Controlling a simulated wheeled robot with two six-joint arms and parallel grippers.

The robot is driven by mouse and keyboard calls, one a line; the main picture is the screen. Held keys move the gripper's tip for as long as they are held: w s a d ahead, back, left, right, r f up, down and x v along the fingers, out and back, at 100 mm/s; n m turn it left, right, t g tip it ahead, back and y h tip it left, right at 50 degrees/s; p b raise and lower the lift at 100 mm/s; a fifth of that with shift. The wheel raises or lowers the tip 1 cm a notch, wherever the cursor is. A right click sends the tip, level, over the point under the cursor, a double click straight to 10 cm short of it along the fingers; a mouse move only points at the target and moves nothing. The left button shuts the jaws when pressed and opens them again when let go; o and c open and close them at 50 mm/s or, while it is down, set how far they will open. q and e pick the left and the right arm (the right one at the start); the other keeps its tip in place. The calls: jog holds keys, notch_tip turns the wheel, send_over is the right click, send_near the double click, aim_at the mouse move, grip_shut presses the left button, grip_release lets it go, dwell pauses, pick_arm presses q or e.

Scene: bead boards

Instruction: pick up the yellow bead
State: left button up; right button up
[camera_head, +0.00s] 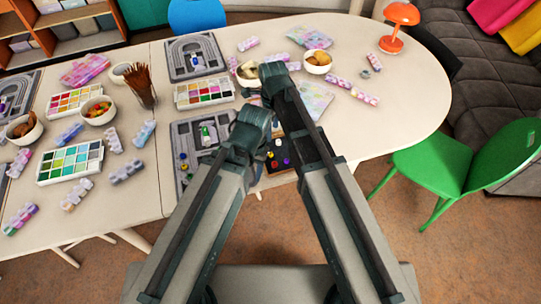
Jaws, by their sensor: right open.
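A small yellow bead (270,155) sits in the dark tray (279,177) between my two arms, close to a blue bead (274,165) and a purple bead (286,161). My right gripper (276,127) is open, beyond the yellow bead in the picture and largely covered by my arm links. I see nothing held in it. My left arm reaches in to the left of the tray; its jaws are hidden behind its own links, so their state does not show.
A grey bead board (184,134) with a few coloured beads lies left of the tray. A second grey board (196,58), paint sets (204,92), bowls (318,63) and a brush cup (146,92) crowd the table. The table's right side (415,110) is clear. A green chair (455,155) stands at the right.

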jog(key=b, duration=0.8)
send_over(271, 152)
jog(key=f, duration=0.8)
jog(key=shift+s+d+f, duration=0.15)
jog(key=shift+s+f, duration=0.1)
jog(key=shift+s, duration=0.15)
notch_tip(271, 152, down, 5)
jog(key=b, duration=0.5)
jog(key=shift+f, duration=0.1)
jog(key=shift+a, duration=0.2)
grip_shut()
